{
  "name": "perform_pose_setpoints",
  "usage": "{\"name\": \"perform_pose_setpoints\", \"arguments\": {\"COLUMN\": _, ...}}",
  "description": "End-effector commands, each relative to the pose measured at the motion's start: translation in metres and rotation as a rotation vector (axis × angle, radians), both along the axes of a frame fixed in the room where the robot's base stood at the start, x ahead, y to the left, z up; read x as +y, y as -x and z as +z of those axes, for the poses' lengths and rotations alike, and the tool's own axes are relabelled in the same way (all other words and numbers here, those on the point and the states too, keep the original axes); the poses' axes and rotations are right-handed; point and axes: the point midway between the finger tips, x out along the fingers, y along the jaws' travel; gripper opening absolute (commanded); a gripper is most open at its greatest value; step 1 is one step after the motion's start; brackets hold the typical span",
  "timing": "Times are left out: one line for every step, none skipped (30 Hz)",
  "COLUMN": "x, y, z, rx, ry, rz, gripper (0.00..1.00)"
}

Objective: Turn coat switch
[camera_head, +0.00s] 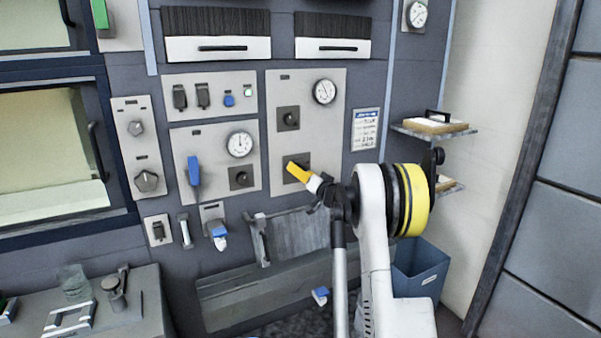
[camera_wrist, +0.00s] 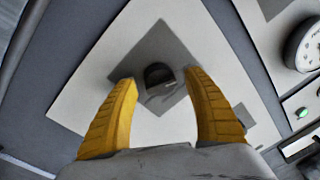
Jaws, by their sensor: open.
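A dark rotary switch (camera_wrist: 160,88) on a grey square plate (camera_wrist: 163,45) shows in the wrist view, on a light panel. No readable label tells whether it is the coat switch. My gripper (camera_wrist: 158,80) is open, with its two yellow fingers on either side of the knob and nothing held. I cannot tell whether the fingers touch it. In the head view, my gripper (camera_head: 291,167) is in front of the lower switch plate (camera_head: 303,158) of the right-hand panel (camera_head: 329,140), hiding most of that knob.
Another dark switch (camera_head: 288,118) and a gauge (camera_head: 324,91) are above on the same panel. A blue-handled lever (camera_head: 194,171) and a second gauge (camera_head: 239,144) are on the panel to the left. Shelves (camera_head: 434,131) and a blue bin (camera_head: 420,271) are at the right.

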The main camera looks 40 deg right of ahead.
Motion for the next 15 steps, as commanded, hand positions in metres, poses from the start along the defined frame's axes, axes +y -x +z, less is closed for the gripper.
{"name": "perform_pose_setpoints", "arguments": {"x": 0.000, "y": 0.006, "z": 0.000, "rx": 0.000, "ry": 0.000, "rz": -0.001, "gripper": 0.59}}
{"name": "perform_pose_setpoints", "arguments": {"x": 0.001, "y": 0.010, "z": 0.000, "rx": 0.000, "ry": 0.000, "rz": -0.001, "gripper": 0.59}}
{"name": "perform_pose_setpoints", "arguments": {"x": 0.002, "y": 0.017, "z": -0.001, "rx": 0.000, "ry": 0.000, "rz": -0.001, "gripper": 0.59}}
{"name": "perform_pose_setpoints", "arguments": {"x": 0.003, "y": 0.022, "z": -0.001, "rx": 0.000, "ry": 0.000, "rz": -0.001, "gripper": 0.59}}
{"name": "perform_pose_setpoints", "arguments": {"x": 0.005, "y": 0.029, "z": -0.001, "rx": 0.000, "ry": 0.000, "rz": -0.002, "gripper": 0.59}}
{"name": "perform_pose_setpoints", "arguments": {"x": 0.006, "y": 0.038, "z": -0.001, "rx": 0.000, "ry": 0.000, "rz": -0.002, "gripper": 0.59}}
{"name": "perform_pose_setpoints", "arguments": {"x": 0.007, "y": 0.045, "z": -0.002, "rx": -0.001, "ry": 0.000, "rz": -0.003, "gripper": 0.59}}
{"name": "perform_pose_setpoints", "arguments": {"x": 0.008, "y": 0.052, "z": -0.002, "rx": -0.001, "ry": 0.000, "rz": -0.003, "gripper": 0.59}}
{"name": "perform_pose_setpoints", "arguments": {"x": 0.011, "y": 0.061, "z": -0.003, "rx": 0.000, "ry": 0.000, "rz": -0.002, "gripper": 0.59}}
{"name": "perform_pose_setpoints", "arguments": {"x": 0.012, "y": 0.068, "z": -0.003, "rx": -0.001, "ry": 0.000, "rz": -0.003, "gripper": 0.59}}
{"name": "perform_pose_setpoints", "arguments": {"x": 0.013, "y": 0.074, "z": -0.003, "rx": -0.001, "ry": 0.000, "rz": -0.003, "gripper": 0.59}}
{"name": "perform_pose_setpoints", "arguments": {"x": 0.014, "y": 0.082, "z": -0.003, "rx": -0.001, "ry": -0.001, "rz": -0.003, "gripper": 0.59}}
{"name": "perform_pose_setpoints", "arguments": {"x": 0.015, "y": 0.087, "z": -0.004, "rx": -0.001, "ry": -0.001, "rz": -0.003, "gripper": 0.59}}
{"name": "perform_pose_setpoints", "arguments": {"x": 0.017, "y": 0.092, "z": -0.004, "rx": 0.000, "ry": 0.000, "rz": -0.002, "gripper": 0.59}}
{"name": "perform_pose_setpoints", "arguments": {"x": 0.018, "y": 0.098, "z": -0.004, "rx": 0.000, "ry": 0.000, "rz": -0.002, "gripper": 0.59}}
